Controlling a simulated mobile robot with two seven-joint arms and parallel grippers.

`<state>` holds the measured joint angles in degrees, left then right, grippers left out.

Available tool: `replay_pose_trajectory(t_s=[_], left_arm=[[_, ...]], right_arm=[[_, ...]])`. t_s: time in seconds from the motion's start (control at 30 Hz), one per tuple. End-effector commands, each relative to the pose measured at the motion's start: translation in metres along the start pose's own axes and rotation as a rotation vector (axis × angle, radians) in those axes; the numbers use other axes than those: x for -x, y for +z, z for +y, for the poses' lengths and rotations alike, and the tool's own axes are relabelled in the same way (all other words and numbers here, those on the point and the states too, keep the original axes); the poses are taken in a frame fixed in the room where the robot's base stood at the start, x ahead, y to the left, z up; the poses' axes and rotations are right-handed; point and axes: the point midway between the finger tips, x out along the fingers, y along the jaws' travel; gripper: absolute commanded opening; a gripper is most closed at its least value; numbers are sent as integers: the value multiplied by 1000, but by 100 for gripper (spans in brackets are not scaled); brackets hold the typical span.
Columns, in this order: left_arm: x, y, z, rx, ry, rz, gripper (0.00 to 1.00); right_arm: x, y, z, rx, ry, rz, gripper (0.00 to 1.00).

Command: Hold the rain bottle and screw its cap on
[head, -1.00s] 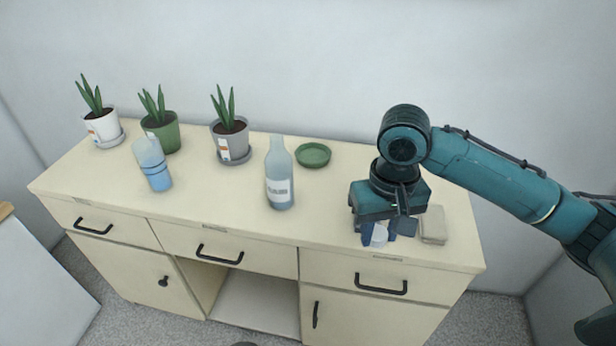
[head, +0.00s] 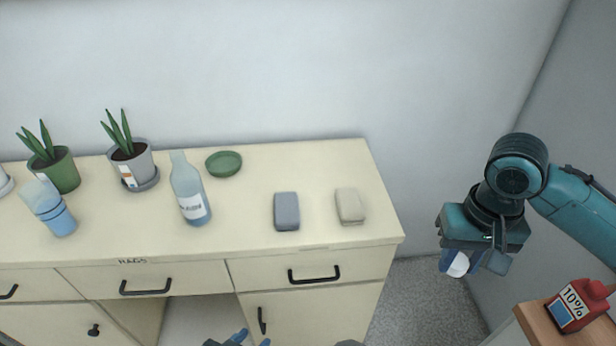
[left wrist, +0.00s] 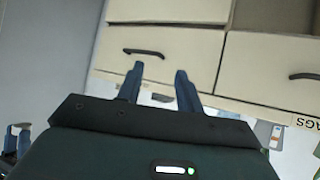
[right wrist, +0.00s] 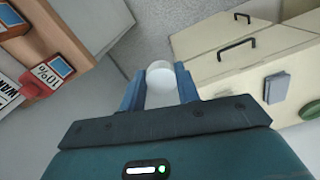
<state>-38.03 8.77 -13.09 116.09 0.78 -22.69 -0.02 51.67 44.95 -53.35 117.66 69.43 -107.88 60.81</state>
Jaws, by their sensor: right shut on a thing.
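The tall pale-blue bottle (head: 189,193) with a white label stands upright and uncapped on the cream cabinet (head: 330,160). The label's writing is too small to read. My right gripper (head: 459,264) is shut on the white cap (head: 458,266), off the cabinet's right end above the floor. The cap also shows between the fingers in the right wrist view (right wrist: 160,85).
A blue banded cup (head: 50,210) and potted plants (head: 133,165) stand left of the bottle. A green dish (head: 223,163) lies behind it. A grey-blue block (head: 286,211) and a beige block (head: 350,206) lie to its right. A red container (head: 580,305) stands on a wooden surface at far right.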

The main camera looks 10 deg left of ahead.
Motion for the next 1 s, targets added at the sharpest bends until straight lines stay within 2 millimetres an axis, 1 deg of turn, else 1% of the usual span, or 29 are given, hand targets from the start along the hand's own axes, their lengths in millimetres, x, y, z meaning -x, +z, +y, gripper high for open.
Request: replay_pose_trajectory(t_s=[0.33, 0.4, 0.47, 0.53, 0.57, 0.67, 0.7, 0.77, 0.8, 0.87, 0.9, 0.97, 1.0], left_arm=[[0, 0, 0, 2, 0, -1, 37], [-2, 0, 0, -5, -3, -1, 43], [-5, -1, -3, -48, -9, -1, 48], [-13, -3, -9, -157, -25, -1, 54], [-17, -4, -12, -224, -35, -3, 56], [-35, -13, -31, -536, -94, -19, 64], [-43, -18, -41, -690, -130, -34, 67], [-53, -29, -59, -930, -193, -66, 72], [-58, -38, -71, -1088, -240, -95, 76], [-64, -51, -90, -1318, -316, -154, 81], [-66, -61, -102, -1463, -368, -204, 84], [-67, -77, -120, -1664, -446, -289, 85], [-66, -87, -132, -1788, -499, -357, 85]], right_arm=[[0, 0, 0, 0, 0, 0, 11], [-1, 0, 0, -1, 0, -1, 11], [-5, -2, 2, -4, 0, -2, 11], [-14, -7, 5, -10, -1, -3, 11], [-19, -10, 7, -14, -1, -5, 11], [-41, -23, 16, -30, -4, -8, 11], [-52, -29, 22, -38, -5, -10, 11], [-68, -39, 30, -50, -6, -10, 11], [-78, -46, 37, -58, -7, -11, 11], [-94, -55, 47, -70, -8, -11, 11], [-104, -61, 54, -77, -7, -11, 11], [-118, -69, 64, -88, -8, -10, 11], [-128, -74, 71, -95, -7, -9, 11]])
